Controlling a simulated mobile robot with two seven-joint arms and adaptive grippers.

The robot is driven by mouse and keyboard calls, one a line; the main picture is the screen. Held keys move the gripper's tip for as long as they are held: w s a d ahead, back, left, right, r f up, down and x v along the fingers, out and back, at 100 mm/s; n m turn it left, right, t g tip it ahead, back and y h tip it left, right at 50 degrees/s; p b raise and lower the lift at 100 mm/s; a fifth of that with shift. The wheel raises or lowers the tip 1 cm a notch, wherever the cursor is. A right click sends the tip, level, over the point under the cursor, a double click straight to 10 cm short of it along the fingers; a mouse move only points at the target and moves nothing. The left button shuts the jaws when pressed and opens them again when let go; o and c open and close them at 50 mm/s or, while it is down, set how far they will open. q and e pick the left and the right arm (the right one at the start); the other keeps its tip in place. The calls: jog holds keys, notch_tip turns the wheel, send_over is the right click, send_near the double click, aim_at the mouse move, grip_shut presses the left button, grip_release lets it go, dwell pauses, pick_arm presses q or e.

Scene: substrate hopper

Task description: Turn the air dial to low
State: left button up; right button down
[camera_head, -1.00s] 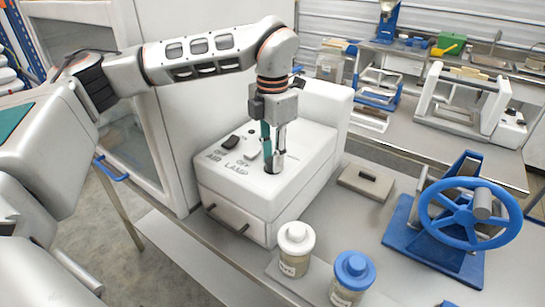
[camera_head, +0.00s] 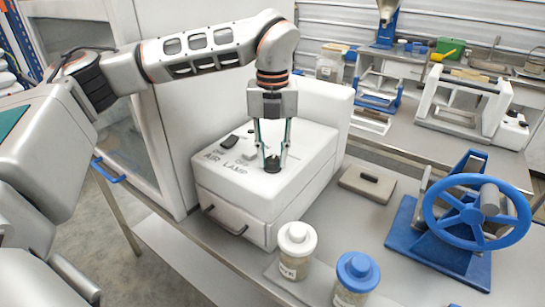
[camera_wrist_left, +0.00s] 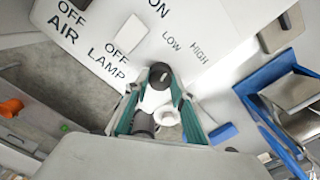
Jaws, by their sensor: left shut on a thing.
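The air dial (camera_head: 272,165) is a small black round knob on the sloped top of the white control box (camera_head: 250,205). In the left wrist view the dial (camera_wrist_left: 160,73) sits below the printed words LOW and HIGH. My left gripper (camera_head: 272,151) points down over it, with one finger on each side. It is shut on the dial, and its fingers hide part of the knob's sides. Which mark the dial points at is too small to tell. My right gripper is not in view.
A white-lidded jar (camera_head: 297,240) and a blue-lidded jar (camera_head: 356,275) stand in front. A blue handwheel (camera_head: 477,212) stands on the right of the bench.

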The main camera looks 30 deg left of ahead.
aim_at(272, 159)
pick_arm(q)
jog(key=n+b, duration=0.1)
jog(key=n, duration=0.3)
jog(key=shift+n, duration=1.5)
jog(key=shift+n+b, duration=0.4)
jog(key=shift+n, duration=0.5)
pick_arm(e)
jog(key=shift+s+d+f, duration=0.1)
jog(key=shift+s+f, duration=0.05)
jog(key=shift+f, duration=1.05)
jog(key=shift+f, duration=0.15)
pick_arm(q)
jog(key=o, duration=1.1)
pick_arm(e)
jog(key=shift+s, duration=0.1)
pick_arm(q)
notch_tip(272, 159, up, 12)
